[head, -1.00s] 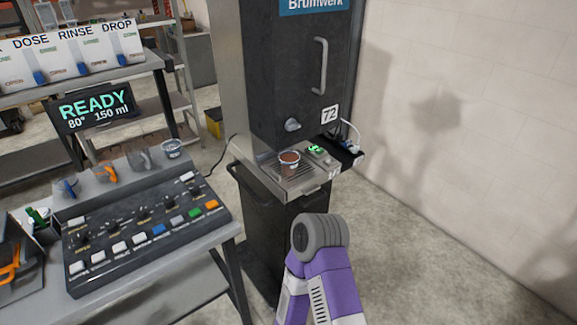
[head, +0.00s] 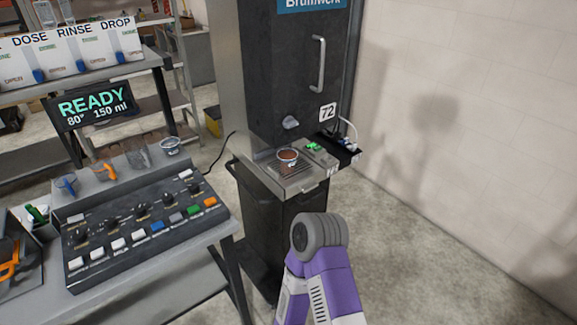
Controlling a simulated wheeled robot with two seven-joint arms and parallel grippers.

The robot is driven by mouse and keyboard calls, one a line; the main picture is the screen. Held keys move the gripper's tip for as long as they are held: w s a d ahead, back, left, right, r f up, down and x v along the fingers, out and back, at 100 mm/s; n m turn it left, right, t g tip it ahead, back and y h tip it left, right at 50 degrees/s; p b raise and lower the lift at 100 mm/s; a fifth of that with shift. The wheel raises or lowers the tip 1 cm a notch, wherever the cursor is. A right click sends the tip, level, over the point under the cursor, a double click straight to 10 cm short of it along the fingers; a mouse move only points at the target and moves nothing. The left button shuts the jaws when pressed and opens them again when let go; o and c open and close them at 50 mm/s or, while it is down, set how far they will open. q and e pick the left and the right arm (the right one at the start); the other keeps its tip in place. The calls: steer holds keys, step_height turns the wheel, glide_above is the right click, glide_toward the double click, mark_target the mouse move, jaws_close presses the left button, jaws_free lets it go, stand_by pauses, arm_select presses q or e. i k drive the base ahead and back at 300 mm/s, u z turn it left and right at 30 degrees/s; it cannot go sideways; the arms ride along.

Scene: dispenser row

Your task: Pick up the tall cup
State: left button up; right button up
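A small cup (head: 287,156) with brown contents stands upright on the drip tray of the tall dark machine. A second, pale cup (head: 169,146) stands at the back right of the console on the left table. Which of them is the tall cup I cannot tell; neither looks clearly tall from this height. Neither cup has a gripper at it. A purple and grey link of my arm shows at the bottom centre, in front of the machine. Both my grippers are out of view.
The console (head: 140,230) with knobs and coloured buttons fills the left table. Small orange and blue items stand along its back. A READY display (head: 95,104) stands behind. The dispenser row (head: 70,52) is on a shelf further back. Bare floor (head: 440,265) lies to the right.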

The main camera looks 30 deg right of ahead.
mark_target(287, 157)
steer(key=k, duration=1.25)
steer(key=z, duration=0.75)
steer(key=i, duration=1.4)
steer(key=u, duration=0.3)
